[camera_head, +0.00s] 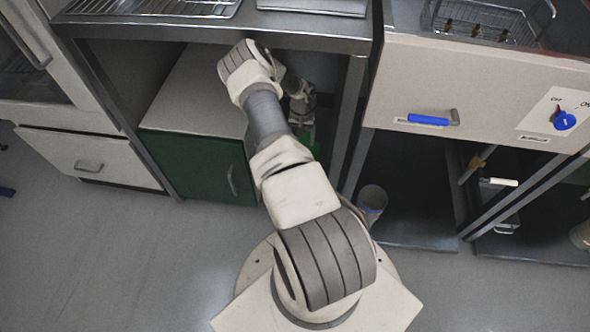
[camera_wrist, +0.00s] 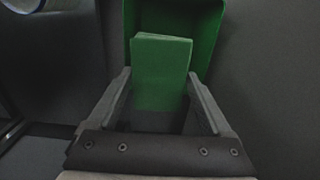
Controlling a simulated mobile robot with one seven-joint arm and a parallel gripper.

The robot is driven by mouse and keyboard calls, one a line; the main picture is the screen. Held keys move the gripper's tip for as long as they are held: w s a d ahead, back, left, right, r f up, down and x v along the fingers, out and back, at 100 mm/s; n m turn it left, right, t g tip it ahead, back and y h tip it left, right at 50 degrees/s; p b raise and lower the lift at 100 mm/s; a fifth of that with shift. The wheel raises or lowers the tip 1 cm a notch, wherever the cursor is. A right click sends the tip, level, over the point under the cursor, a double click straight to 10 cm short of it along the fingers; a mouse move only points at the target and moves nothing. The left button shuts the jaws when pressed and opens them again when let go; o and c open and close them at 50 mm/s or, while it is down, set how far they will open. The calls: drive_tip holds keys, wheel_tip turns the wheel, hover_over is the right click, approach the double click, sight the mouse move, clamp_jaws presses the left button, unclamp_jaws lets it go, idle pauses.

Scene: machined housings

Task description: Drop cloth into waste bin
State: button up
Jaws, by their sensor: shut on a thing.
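In the wrist view, my gripper (camera_wrist: 160,76) is shut on a folded green cloth (camera_wrist: 161,62), which stands up between the two fingers. Behind it is the open green waste bin (camera_wrist: 130,14), its inside dark green. The cloth overlaps the bin's opening in this view; I cannot tell how far it is inside. In the head view, my arm reaches under the bench and hides most of that spot. A small green patch shows beside my wrist there; I cannot tell whether it is bin or cloth.
The steel bench top (camera_head: 215,31) and its leg (camera_head: 351,130) frame the space around my arm. A green-fronted cabinet (camera_head: 195,165) stands to the left. A beige panel with a blue handle (camera_head: 428,120) is to the right. A grey cylinder (camera_head: 372,198) stands near the bench leg.

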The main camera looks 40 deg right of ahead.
wheel_tip(320, 180, down, 6)
drive_tip(key=b, duration=0.3)
idle(0.3)
drive_tip(key=o, duration=1)
